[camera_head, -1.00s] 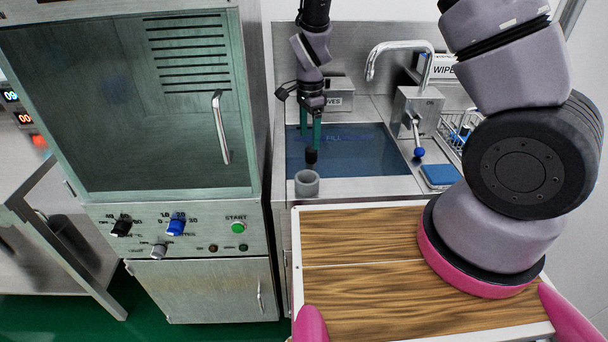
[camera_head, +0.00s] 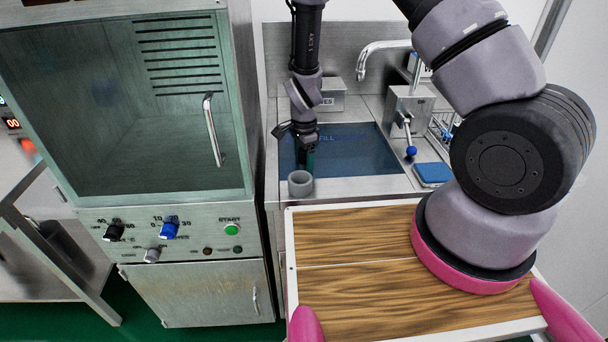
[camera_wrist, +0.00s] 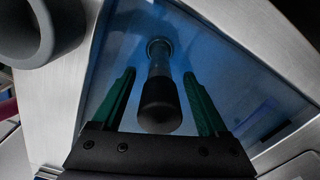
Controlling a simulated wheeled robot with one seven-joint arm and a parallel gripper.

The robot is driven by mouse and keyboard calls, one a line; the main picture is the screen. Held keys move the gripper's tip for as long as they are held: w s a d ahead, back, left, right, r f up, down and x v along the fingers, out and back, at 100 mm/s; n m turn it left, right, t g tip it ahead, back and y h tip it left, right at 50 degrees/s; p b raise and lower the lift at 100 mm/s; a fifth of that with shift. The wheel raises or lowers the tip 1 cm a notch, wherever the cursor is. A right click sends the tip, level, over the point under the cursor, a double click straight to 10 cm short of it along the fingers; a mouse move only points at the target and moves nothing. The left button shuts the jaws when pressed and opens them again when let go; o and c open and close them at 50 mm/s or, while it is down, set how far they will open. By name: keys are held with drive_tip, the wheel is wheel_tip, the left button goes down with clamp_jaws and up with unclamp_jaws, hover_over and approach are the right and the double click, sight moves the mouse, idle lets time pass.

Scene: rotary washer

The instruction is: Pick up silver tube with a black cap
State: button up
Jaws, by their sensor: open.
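The tube (camera_wrist: 159,62) shows in the wrist view, dark and silvery, with its black cap (camera_wrist: 158,104) towards the camera. It stands over the blue sink basin (camera_wrist: 222,82). My gripper (camera_wrist: 159,73) is open, with one green finger on each side of the tube and a visible gap on both sides. In the head view my gripper (camera_head: 307,160) is low over the near left part of the basin (camera_head: 360,150), and I cannot make out the tube there.
A grey round holder (camera_head: 300,183) stands on the basin's near left rim, close to my gripper. A chrome faucet (camera_head: 385,48) and a blue pad (camera_head: 433,174) are to the right. A steel washer cabinet (camera_head: 125,105) stands at the left.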

clamp_jaws()
wheel_tip(320, 180, up, 17)
idle(1.8)
drive_tip(key=shift+r, duration=0.15)
